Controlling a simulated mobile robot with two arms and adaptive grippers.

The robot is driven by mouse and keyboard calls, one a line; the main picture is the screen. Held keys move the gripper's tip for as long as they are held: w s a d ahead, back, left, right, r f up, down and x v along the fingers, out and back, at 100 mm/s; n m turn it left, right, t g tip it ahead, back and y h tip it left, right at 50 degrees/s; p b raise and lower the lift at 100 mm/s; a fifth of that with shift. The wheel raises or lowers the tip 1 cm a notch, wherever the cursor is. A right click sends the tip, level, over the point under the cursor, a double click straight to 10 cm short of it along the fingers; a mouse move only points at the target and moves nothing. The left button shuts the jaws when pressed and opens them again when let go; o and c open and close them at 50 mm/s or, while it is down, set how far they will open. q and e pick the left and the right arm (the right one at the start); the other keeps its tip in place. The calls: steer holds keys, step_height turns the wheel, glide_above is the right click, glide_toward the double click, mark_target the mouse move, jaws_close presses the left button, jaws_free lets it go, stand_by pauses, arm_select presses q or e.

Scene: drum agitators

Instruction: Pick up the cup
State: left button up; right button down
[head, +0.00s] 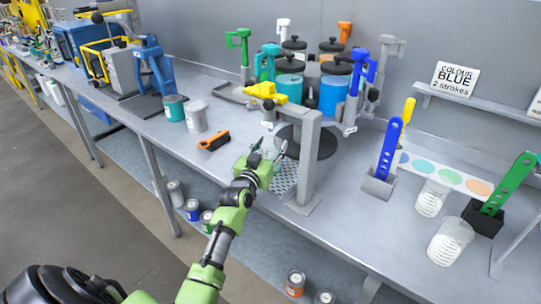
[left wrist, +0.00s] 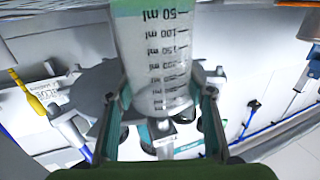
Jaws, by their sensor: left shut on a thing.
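My left gripper (head: 269,151) reaches over the bench, in front of the drum rack. In the left wrist view, the gripper (left wrist: 160,105) is shut on a clear cup (left wrist: 155,55) with black ml marks. The cup sits between the two fingers, and its top end is cut off by the picture's edge. In the head view the held cup is mostly hidden by the gripper. Two more clear cups stand on the bench at the right, one behind (head: 432,198) and one nearer (head: 450,242). My right gripper is not in view.
A grey stand (head: 307,160) rises just right of the gripper, over a perforated tray (head: 284,178). The rack's drums (head: 333,93) stand behind. An orange-black tool (head: 214,141) and two cans lie left. A blue paddle (head: 388,150) stands in a grey holder (head: 378,184).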

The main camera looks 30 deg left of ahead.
arm_select(q)
steer(key=shift+r, duration=0.15)
steer(key=shift+r+b, duration=0.3)
steer(key=shift+r, duration=1.1)
steer(key=shift+s+r, duration=0.15)
steer(key=shift+s, duration=0.1)
steer(key=b+v, duration=0.3)
steer(key=v, duration=1.4)
steer(key=s+d+f+m+h, duration=0.15)
steer(key=s+d, duration=0.25)
steer(key=d, duration=0.6)
steer(key=s+d+f+m+h, duration=0.1)
steer(key=s+d+h, duration=0.2)
steer(key=d, duration=0.6)
steer(key=s+f, duration=0.3)
steer(key=s, duration=0.5)
steer(key=shift+s+d+t, duration=0.15)
steer(key=shift+d+t, duration=0.15)
steer(key=shift+d, duration=0.1)
